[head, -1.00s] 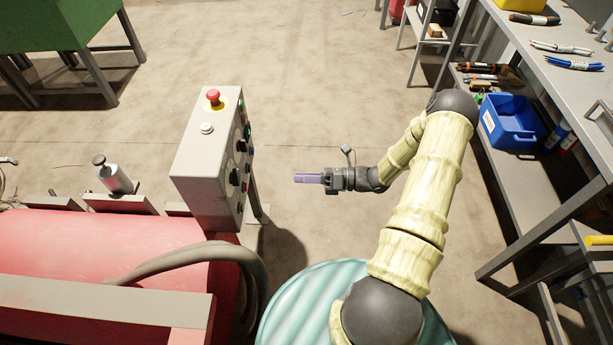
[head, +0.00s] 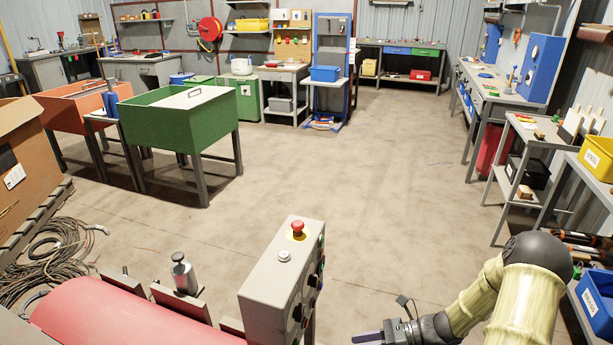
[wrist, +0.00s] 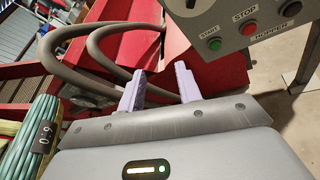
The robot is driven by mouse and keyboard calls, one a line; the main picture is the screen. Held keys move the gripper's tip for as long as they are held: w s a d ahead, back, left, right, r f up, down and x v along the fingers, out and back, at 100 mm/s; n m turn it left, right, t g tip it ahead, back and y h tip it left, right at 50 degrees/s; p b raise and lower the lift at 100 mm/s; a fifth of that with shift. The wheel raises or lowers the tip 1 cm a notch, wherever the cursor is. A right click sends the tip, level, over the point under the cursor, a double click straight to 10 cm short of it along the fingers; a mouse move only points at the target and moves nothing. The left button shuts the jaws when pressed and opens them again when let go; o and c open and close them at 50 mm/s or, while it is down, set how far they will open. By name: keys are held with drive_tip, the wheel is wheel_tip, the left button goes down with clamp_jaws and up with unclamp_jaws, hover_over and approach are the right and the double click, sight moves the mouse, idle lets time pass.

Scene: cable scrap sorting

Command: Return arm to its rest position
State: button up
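My arm (head: 525,300) reaches in from the lower right of the head view, bent at its dark elbow joint. My gripper (head: 368,338) is at the bottom edge, just right of the grey control box (head: 275,285), partly cut off. In the wrist view my gripper (wrist: 160,82) shows two purple fingers standing apart, with nothing held between them. Beyond them are a red machine (wrist: 220,75) and a thick bent hose (wrist: 75,30).
The red machine also fills the lower left of the head view (head: 125,315). A shelf with a blue bin (head: 597,300) stands right of my elbow. A green hopper (head: 185,125) and orange hopper (head: 75,105) stand farther off. The middle floor (head: 330,170) is clear.

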drive_tip(key=s+r+n+g+h, duration=0.4)
drive_tip(key=s+r+n+h, duration=0.25)
drive_tip(key=n+h, duration=0.4)
wheel_tip(320, 180, up, 30)
drive_tip(key=s+d+n+t+h+p, duration=0.1)
drive_tip(key=n+t+h+p, duration=0.3)
drive_tip(key=n+p, duration=1)
drive_tip(key=s+t+p, duration=0.1)
drive_tip(key=t+p, duration=0.1)
drive_tip(key=p, duration=0.4)
drive_tip(key=shift+s+f+p, duration=0.2)
drive_tip(key=shift+p, duration=0.2)
drive_tip(key=shift+d, duration=0.1)
